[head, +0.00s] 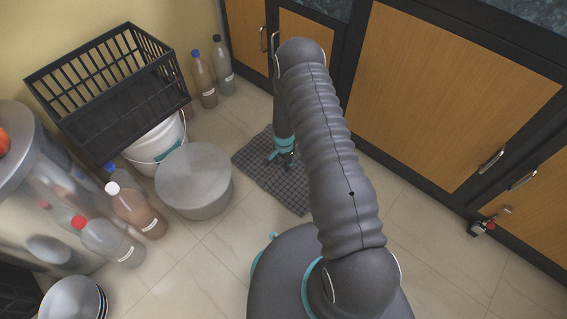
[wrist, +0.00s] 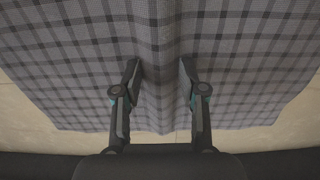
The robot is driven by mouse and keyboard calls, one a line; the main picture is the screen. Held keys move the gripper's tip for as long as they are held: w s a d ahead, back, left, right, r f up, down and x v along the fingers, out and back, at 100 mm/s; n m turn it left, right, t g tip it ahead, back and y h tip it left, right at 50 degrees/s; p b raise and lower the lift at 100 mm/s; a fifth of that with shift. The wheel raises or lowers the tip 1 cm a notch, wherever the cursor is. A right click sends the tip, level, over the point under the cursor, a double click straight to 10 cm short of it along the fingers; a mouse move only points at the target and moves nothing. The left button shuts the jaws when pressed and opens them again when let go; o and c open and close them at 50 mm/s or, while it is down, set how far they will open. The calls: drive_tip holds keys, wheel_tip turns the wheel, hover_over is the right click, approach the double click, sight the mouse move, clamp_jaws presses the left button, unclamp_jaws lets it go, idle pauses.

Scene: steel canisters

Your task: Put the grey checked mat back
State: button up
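The grey checked mat (head: 288,188) lies on the tiled floor in front of the cupboards, partly hidden behind my arm in the head view. My gripper (head: 282,158) points down at it. In the wrist view the mat (wrist: 240,60) fills most of the picture, its near edge crossing below the fingertips. My gripper's two fingers (wrist: 160,68) stand on either side of a raised fold of the mat, which fills the gap between them. Whether any of the mat is clear of the floor cannot be told.
Left of the mat stands a round grey container (head: 194,180), with a white bucket (head: 158,142) and a black crate (head: 105,85) behind. Several bottles (head: 135,210) stand farther left. Wooden cupboards (head: 450,90) line the right. Floor (head: 215,270) is clear in front.

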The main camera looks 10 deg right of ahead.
drive_tip(key=shift+r, duration=0.1)
wheel_tip(320, 180, up, 12)
drive_tip(key=p, duration=0.1)
wheel_tip(320, 180, up, 18)
drive_tip(key=n+t, duration=0.1)
drive_tip(key=n, duration=0.1)
hover_over(284, 162)
drive_tip(key=s+r+n+t, duration=0.1)
drive_tip(key=s+r+n, duration=0.15)
drive_tip(key=r, duration=0.55)
drive_tip(key=s+r+n+t, duration=0.1)
drive_tip(key=s+r, duration=0.3)
drive_tip(key=r, duration=0.4)
drive_tip(key=s+r+n+t, duration=0.1)
drive_tip(key=s+r, duration=0.5)
drive_tip(key=s, duration=0.6)
drive_tip(key=s+r+n+t, duration=0.1)
drive_tip(key=s+r+n, duration=0.3)
drive_tip(key=s+r, duration=0.3)
drive_tip(key=shift+s+r+t, duration=0.3)
drive_tip(key=shift+s, duration=2.15)
